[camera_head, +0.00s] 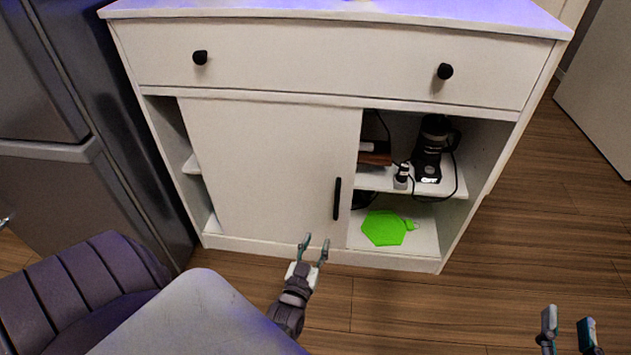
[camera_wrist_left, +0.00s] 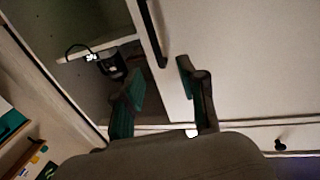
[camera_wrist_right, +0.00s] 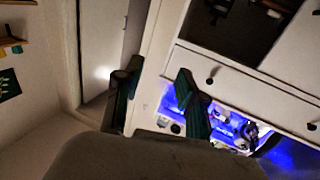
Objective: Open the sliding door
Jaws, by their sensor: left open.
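The white sliding door (camera_head: 268,165) covers the middle and most of the left part of the cabinet's lower section. A narrow gap shows at its left, and the right compartment is uncovered. Its black vertical handle (camera_head: 337,198) is near its right edge; it also shows in the left wrist view (camera_wrist_left: 152,33). My left gripper (camera_head: 316,242) is open and empty, just below and left of the handle in the head view, apart from it. In the left wrist view its fingers (camera_wrist_left: 160,75) point toward the handle. My right gripper (camera_head: 568,318) is open and empty at the lower right, away from the door.
The white cabinet (camera_head: 330,62) has a drawer with two black knobs. The right compartment holds a black coffee maker (camera_head: 432,148) with cables and a green hexagonal mat (camera_head: 386,228). A grey fridge (camera_head: 55,150) stands at left. The wooden floor (camera_head: 540,210) is clear at right.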

